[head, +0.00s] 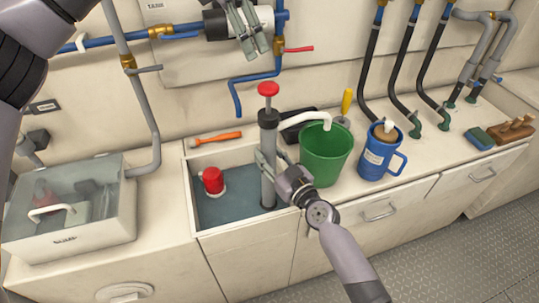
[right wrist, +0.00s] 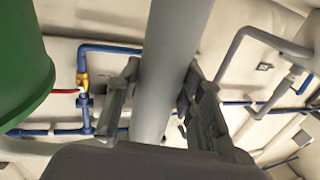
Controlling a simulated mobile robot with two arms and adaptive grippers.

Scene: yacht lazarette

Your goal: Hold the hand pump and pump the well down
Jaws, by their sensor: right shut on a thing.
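The hand pump (head: 268,140) is a grey upright tube with a dark collar and a red knob (head: 268,89) on top. Its lower end stands in the water of the well (head: 232,205), a square recess in the counter. My right gripper (head: 268,165) is shut around the pump's tube; the tube (right wrist: 175,60) runs between its fingers in the right wrist view. A white spout runs from the pump over the green bucket (head: 325,155). My left gripper (head: 247,32) is empty, above the pump and apart from the red knob, with its fingers apart.
A red-capped float (head: 213,181) is in the well. An orange-handled tool (head: 215,139) lies behind it. A blue jug (head: 381,152) stands right of the bucket, and a clear-lidded box (head: 70,205) at left. Blue pipes (head: 250,85) and hoses run along the wall.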

